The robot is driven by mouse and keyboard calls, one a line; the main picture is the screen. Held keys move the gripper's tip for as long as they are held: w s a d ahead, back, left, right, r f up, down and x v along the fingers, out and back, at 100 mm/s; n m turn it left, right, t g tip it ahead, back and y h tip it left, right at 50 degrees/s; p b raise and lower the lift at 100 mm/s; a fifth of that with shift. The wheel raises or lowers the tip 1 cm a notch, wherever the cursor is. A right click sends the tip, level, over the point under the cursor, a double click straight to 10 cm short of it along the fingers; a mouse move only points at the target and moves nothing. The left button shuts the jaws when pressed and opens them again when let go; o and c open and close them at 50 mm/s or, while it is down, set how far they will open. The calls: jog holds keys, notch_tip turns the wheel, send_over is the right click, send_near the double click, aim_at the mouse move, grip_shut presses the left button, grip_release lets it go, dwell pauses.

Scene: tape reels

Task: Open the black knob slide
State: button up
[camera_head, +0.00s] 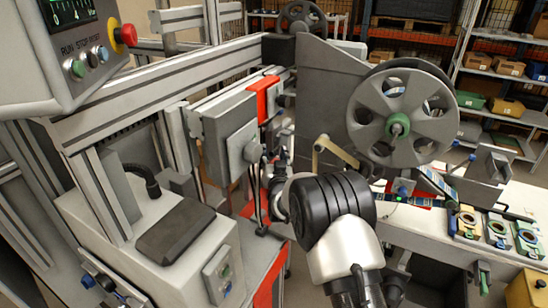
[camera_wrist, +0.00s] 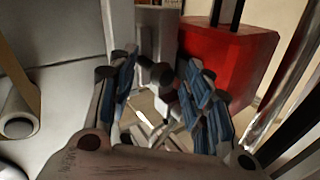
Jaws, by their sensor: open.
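A black knob (camera_wrist: 159,76) shows in the wrist view between the two fingertips of my gripper (camera_wrist: 163,84). The fingers, with blue pads, stand apart on either side of the knob, and I see no firm contact. In the head view a dark round knob (camera_head: 252,151) sticks out from a grey box (camera_head: 238,150) on the upright machine frame. My gripper (camera_head: 276,166) is just right of that knob, small and partly hidden by my own arm. The slide that the knob belongs to is hard to make out.
A red block (camera_wrist: 228,60) stands close to the right finger in the wrist view. A large grey reel (camera_head: 402,117) is at the right of the head view. A control panel with a red stop button (camera_head: 128,34) is at the upper left.

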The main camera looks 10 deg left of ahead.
jog(key=v, duration=1.2)
jog(key=s+d+r+g+h, duration=0.2)
jog(key=s+d+r+g, duration=0.3)
jog(key=s+d+r, duration=0.55)
jog(key=s+d+g, duration=0.2)
jog(key=s+d, duration=0.2)
jog(key=s, duration=0.7)
jog(key=s+d+f+g+h, duration=0.1)
jog(key=s+d+g, duration=0.2)
jog(key=s, duration=0.7)
jog(key=s+d+g+h, duration=0.1)
jog(key=s+d, duration=0.4)
jog(key=s, duration=0.6)
jog(key=shift+s+f+m+g, duration=0.3)
jog(key=shift+s+f+g, duration=0.05)
jog(key=shift+g, duration=0.55)
